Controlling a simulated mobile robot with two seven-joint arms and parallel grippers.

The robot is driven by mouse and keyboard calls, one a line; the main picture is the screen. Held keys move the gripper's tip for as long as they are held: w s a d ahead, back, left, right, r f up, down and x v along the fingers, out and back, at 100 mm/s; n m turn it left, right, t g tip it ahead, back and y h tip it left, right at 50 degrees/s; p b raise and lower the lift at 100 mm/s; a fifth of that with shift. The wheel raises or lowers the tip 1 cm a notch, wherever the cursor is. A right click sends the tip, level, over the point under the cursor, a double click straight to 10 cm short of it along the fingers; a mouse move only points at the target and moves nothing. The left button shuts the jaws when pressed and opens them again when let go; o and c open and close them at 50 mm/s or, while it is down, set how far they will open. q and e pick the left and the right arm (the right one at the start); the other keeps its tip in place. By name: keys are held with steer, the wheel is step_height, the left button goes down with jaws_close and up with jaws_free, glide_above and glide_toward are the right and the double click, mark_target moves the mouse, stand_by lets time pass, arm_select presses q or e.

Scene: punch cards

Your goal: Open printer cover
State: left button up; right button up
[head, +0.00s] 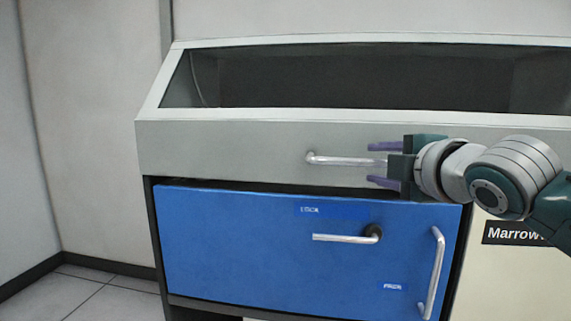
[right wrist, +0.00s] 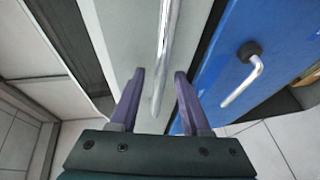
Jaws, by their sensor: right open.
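The printer is a large grey cabinet with a sloped dark window (head: 350,78) in its upper cover (head: 230,146). A horizontal silver bar handle (head: 338,160) is fixed on the front of the cover. My right gripper (head: 376,163) is open, with its purple fingers above and below the right part of the handle. In the right wrist view the handle (right wrist: 163,62) runs between the two open fingertips (right wrist: 160,78), with space on both sides. The cover appears closed. My left gripper is not in view.
Below the cover is a blue door (head: 230,240) with a silver lever (head: 340,238) and a vertical bar handle (head: 435,270). A cream panel with a black "Marrow" label (head: 512,233) is at the right. Tiled floor (head: 100,290) is clear at the left.

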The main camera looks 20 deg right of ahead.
steer(key=shift+w+f, duration=0.1)
steer(key=shift+w, duration=0.4)
jaws_close()
stand_by(1.2)
